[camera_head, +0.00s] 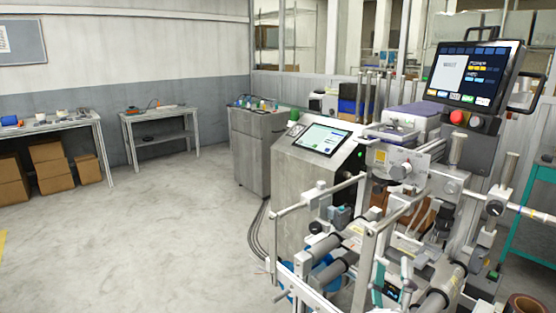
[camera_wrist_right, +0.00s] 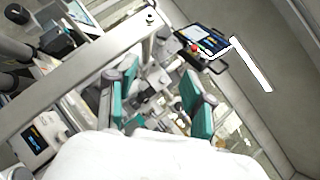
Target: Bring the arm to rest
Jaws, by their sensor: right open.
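My right gripper (camera_head: 392,270) is low in the head view, right of centre, in front of the machine's rollers. Its two teal-padded fingers stand apart with nothing visible between them. In the right wrist view the same gripper (camera_wrist_right: 162,92) shows its fingers spread wide, with machine parts seen through the gap. A white rounded part of my own arm fills the bottom of that view. My left gripper shows in neither view.
The machine (camera_head: 300,185) with rollers (camera_head: 335,270) and rails crowds close around my right gripper. A monitor (camera_head: 475,75) stands above it. A dark reel (camera_head: 525,303) is at the lower right edge. The floor (camera_head: 170,230) at left is clear.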

